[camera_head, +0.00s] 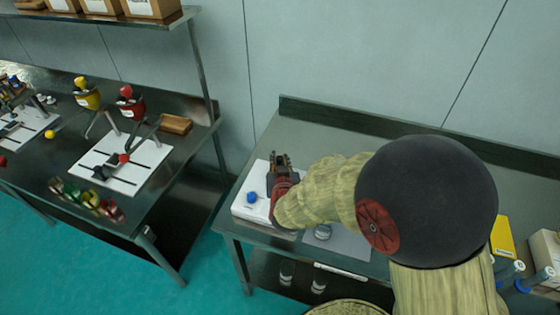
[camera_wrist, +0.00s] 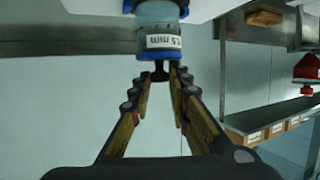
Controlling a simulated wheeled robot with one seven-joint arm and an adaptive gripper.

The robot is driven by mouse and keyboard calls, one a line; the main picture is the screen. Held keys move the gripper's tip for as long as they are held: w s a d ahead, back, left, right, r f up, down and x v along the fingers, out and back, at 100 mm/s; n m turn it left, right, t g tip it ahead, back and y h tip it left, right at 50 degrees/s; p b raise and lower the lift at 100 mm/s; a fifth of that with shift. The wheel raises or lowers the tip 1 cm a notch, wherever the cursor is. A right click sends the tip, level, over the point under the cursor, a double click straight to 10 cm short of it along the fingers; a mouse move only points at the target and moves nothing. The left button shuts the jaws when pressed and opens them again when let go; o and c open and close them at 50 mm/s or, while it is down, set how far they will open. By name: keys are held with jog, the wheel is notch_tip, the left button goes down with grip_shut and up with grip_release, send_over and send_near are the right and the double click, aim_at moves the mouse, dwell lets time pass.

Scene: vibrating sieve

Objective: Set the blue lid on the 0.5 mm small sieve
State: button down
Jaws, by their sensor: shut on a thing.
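In the wrist view, which is upside down, a small clear grey-blue sieve (camera_wrist: 158,14) has a white label (camera_wrist: 163,42) that seems to end in "5 mm". The blue lid (camera_wrist: 158,55) sits at the sieve's upper end, level and against it as far as I can see. Its dark knob (camera_wrist: 160,72) is between my fingertips. My gripper (camera_wrist: 159,80) is shut on that knob. In the head view my gripper (camera_head: 281,165) is over the white machine base (camera_head: 240,209); it and my arm hide the lid and sieve there.
A blue knob (camera_head: 251,197) is on the machine base. A yellow box (camera_head: 503,238) is at the far right. Another bench with white boards (camera_head: 124,160) is at the left.

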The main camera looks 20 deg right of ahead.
jog(key=c, duration=1.7)
grip_release()
jog(key=shift+f, duration=0.15)
jog(key=shift+r, duration=0.2)
jog(key=shift+s+a+r, duration=0.15)
jog(key=shift+s, duration=0.2)
jog(key=p+v, duration=0.3)
jog(key=v, duration=0.8)
jog(key=s+a+r+n+g+y, duration=0.2)
jog(key=s+a+r+g+y, duration=0.25)
jog(key=r, duration=0.45)
jog(key=s+d+r+g, duration=0.1)
jog(key=s+d, duration=0.1)
jog(key=s, duration=0.2)
jog(key=s+d+r+g+h, duration=0.1)
jog(key=s+d+r, duration=0.1)
jog(key=s, duration=0.3)
jog(key=s+d+r+g, duration=0.1)
jog(key=s+d+r, duration=0.1)
jog(key=s, duration=0.3)
jog(key=shift+d+n+g, duration=0.25)
jog(key=shift+d+n, duration=0.05)
jog(key=shift+d, duration=0.35)
